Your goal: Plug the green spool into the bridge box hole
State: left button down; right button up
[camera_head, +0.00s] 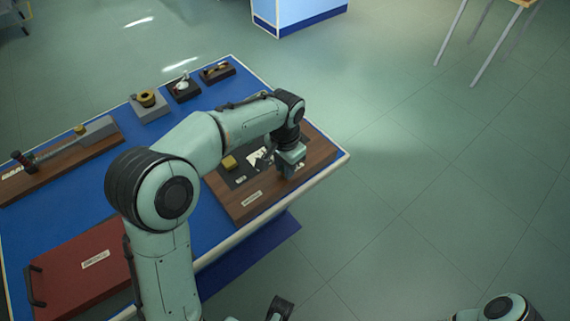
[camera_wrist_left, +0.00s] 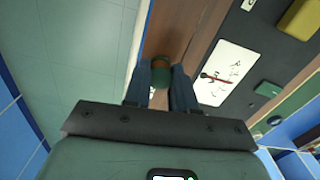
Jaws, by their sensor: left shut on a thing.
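The bridge box is a wooden board with a dark panel; its bare wood (camera_head: 241,207) shows at the right end of the blue bench, below my left arm. My left gripper (camera_head: 291,172) points down over its right part. In the left wrist view the gripper (camera_wrist_left: 161,80) is shut on the green spool (camera_wrist_left: 160,62), a small dark green round piece with a brown band, between the fingertips. The box wood (camera_wrist_left: 203,25) lies beyond and right of it. I cannot tell whether the spool touches the wood. The hole is not distinguishable.
A yellow block (camera_head: 230,162) and a white dial card (camera_wrist_left: 222,73) sit on the box panel. A red case (camera_head: 75,262) lies front left, a long wooden instrument (camera_head: 60,160) at left. Several small mounted items (camera_head: 148,99) stand at the back. Open floor lies right.

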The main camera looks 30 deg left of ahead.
pick_arm(q)
jog(key=shift+f, duration=0.55)
dwell(0.4)
jog(key=c, duration=1)
grip_release()
jog(key=o, duration=0.6)
jog(key=shift+c, duration=0.2)
notch_tip(320, 180, up, 14)
jog(key=p, duration=0.2)
jog(key=shift+f, duration=0.25)
